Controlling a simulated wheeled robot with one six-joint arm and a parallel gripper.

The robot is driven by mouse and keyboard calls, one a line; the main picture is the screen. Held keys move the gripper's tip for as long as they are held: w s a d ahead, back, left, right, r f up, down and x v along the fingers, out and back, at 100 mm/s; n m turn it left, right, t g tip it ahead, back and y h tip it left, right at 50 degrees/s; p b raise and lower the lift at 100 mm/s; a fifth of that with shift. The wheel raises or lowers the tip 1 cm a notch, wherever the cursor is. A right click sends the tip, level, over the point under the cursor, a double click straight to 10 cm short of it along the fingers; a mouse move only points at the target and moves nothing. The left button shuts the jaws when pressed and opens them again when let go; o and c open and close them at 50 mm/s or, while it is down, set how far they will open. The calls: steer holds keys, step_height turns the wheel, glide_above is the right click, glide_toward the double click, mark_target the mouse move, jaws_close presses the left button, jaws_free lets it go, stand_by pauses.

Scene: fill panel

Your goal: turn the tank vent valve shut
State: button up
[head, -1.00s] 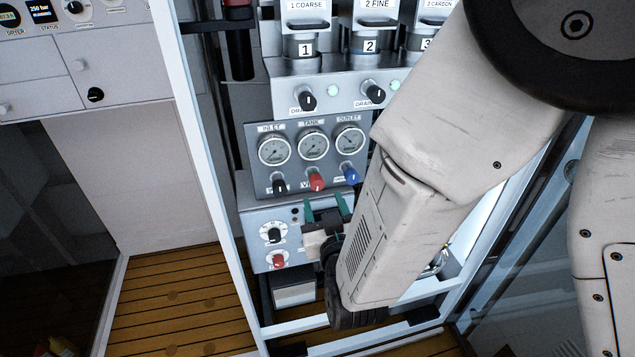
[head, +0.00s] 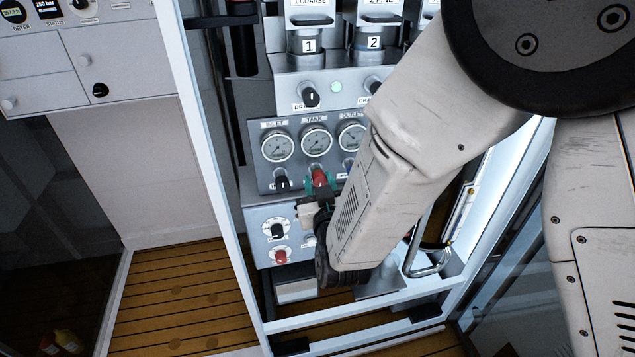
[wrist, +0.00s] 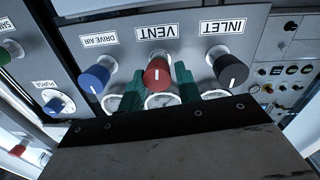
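The tank vent valve is a red knob (head: 320,177) under the middle gauge on the grey gauge panel. In the wrist view the red knob (wrist: 157,74) sits below an upside-down VENT label, with a white pointer line on its face. My gripper (head: 320,187) is at the knob, with one teal finger on each side of it. In the wrist view the fingers of my gripper (wrist: 160,88) straddle the knob, and a small gap seems to show on each side. The gripper looks open around it. My gripper's body hides the lower part of the panel.
A black inlet knob (wrist: 228,70) and a blue drive-air knob (wrist: 94,78) flank the red knob closely. Below is a control box (head: 256,240) with another red knob (head: 281,257). Drain knobs (head: 311,96) are above the gauges. A white frame post (head: 205,150) stands at left.

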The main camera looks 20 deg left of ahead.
steer(key=shift+c, duration=0.6)
steer(key=shift+s, duration=0.1)
